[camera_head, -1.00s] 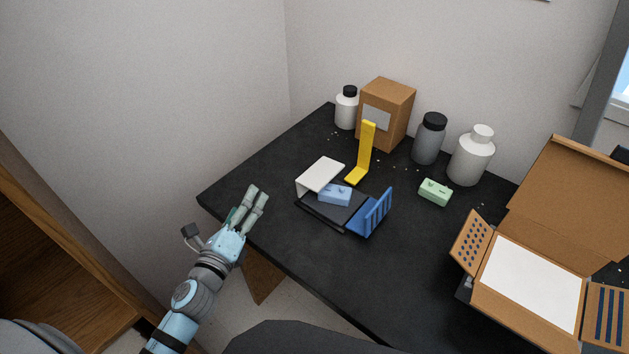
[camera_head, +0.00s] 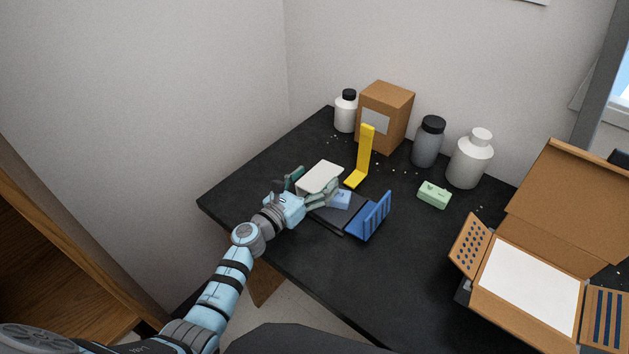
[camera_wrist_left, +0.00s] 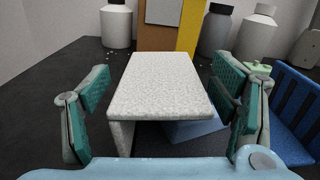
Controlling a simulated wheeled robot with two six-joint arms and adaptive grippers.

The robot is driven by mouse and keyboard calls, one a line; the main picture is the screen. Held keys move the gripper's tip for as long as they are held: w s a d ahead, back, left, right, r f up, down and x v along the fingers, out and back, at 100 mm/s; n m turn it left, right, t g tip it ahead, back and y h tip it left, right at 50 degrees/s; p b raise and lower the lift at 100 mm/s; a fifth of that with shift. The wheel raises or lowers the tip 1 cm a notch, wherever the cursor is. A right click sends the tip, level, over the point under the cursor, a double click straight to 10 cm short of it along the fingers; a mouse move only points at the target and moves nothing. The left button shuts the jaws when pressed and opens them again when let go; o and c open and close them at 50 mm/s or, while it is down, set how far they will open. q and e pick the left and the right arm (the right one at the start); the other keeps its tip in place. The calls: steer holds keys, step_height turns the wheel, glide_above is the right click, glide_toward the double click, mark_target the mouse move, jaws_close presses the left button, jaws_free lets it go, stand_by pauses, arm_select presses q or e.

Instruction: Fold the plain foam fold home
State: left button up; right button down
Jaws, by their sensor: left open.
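The plain white foam fold (camera_head: 321,176) stands bent at the left edge of a dark base (camera_head: 333,219), its upper panel roughly level above the base. In the left wrist view the fold (camera_wrist_left: 160,85) fills the middle, with a panel dropping at its left. My left gripper (camera_head: 313,184) is open around it. In the wrist view the gripper's green pads (camera_wrist_left: 160,98) stand on either side of the panel, with a gap on the left and a small one on the right. A blue block (camera_head: 341,200) lies under and beside the fold, partly hidden. My right gripper is not in view.
A blue ribbed flap (camera_head: 371,216) stands at the base's right, a yellow upright (camera_head: 365,152) behind. Bottles (camera_head: 428,142), a cardboard box (camera_head: 386,115) and a green block (camera_head: 434,195) stand farther back. An open carton (camera_head: 528,282) is at right. The table's left end is clear.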

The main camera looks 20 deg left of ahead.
arm_select(q)
steer(key=c, duration=1.2)
steer(key=shift+o, duration=0.2)
steer(key=shift+s+d+f+m+b, duration=0.1)
steer(key=shift+d+f+m+b, duration=0.2)
steer(key=shift+m+b, duration=0.25)
steer(key=o, duration=1.2)
steer(key=shift+r, duration=0.15)
steer(key=shift+c, duration=0.2)
steer(key=v, duration=1.2)
